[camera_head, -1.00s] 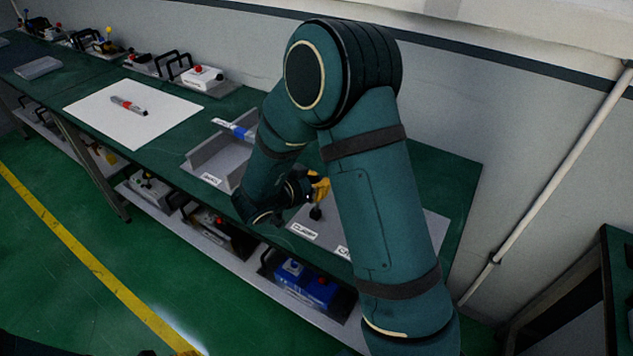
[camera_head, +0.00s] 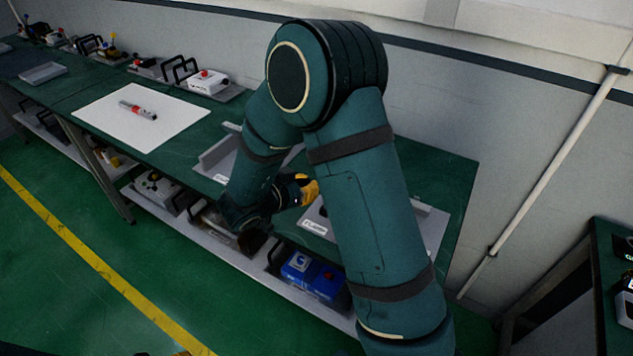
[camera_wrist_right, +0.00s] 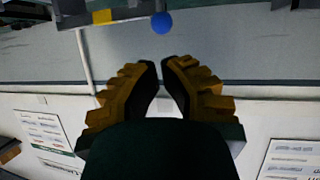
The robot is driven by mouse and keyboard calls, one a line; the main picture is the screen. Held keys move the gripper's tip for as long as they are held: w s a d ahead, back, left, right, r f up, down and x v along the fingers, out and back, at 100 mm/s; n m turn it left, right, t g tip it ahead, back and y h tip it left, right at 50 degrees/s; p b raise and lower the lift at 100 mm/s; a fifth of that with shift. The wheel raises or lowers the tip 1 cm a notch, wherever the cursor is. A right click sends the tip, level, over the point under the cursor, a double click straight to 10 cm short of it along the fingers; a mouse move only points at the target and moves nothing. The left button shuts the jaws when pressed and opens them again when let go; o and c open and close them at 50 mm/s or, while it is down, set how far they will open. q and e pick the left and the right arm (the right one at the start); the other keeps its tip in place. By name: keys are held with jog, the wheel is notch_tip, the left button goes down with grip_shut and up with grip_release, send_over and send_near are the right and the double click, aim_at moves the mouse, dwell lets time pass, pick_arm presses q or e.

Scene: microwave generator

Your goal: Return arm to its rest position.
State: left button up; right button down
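My right arm is dark green and fills the middle of the head view, bent at the elbow. Its gripper (camera_head: 306,190) is partly hidden behind the forearm, above the front edge of the green workbench (camera_head: 432,178). In the right wrist view, its two yellow fingers with dark pads (camera_wrist_right: 161,85) stand a narrow gap apart, with nothing held between them. A small dark and yellow sliver at the bottom edge of the head view may be part of my left gripper; its opening cannot be seen.
A grey tray with dividers (camera_head: 212,160) and a labelled grey plate (camera_head: 432,226) lie on the bench near the right arm. A white sheet (camera_head: 163,141) holds a red-and-grey piece (camera_head: 137,110). A blue device (camera_head: 318,276) sits on the lower shelf. The green floor in front is open.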

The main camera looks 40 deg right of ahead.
jog(key=w+r+v, duration=0.1)
jog(key=v, duration=0.4)
jog(key=w+a+f+n+t+y, duration=0.1)
jog(key=f, duration=0.2)
jog(key=w+a+f+n+t+y, duration=0.1)
jog(key=f+n+t+y, duration=0.1)
jog(key=f, duration=0.2)
jog(key=w+f+n+t+y+b, duration=0.1)
jog(key=f, duration=0.2)
jog(key=shift+w+a+f+n+y, duration=0.1)
jog(key=shift+a+f+n+y, duration=0.2)
jog(key=shift+a+f, duration=0.1)
jog(key=s+a+f+n+y+b, duration=0.2)
jog(key=s+a+f+n+y, duration=0.3)
jog(key=a+f+y, duration=0.6)
jog(key=s+a+f+n+g+y, duration=0.1)
jog(key=s+a+f+n+g, duration=0.2)
jog(key=s+f, duration=0.3)
jog(key=s+g, duration=0.1)
jog(key=s, duration=0.3)
jog(key=shift+a+f+g+y+b, duration=0.25)
jog(key=shift+a+g+y+b, duration=0.05)
jog(key=shift+a, duration=0.1)
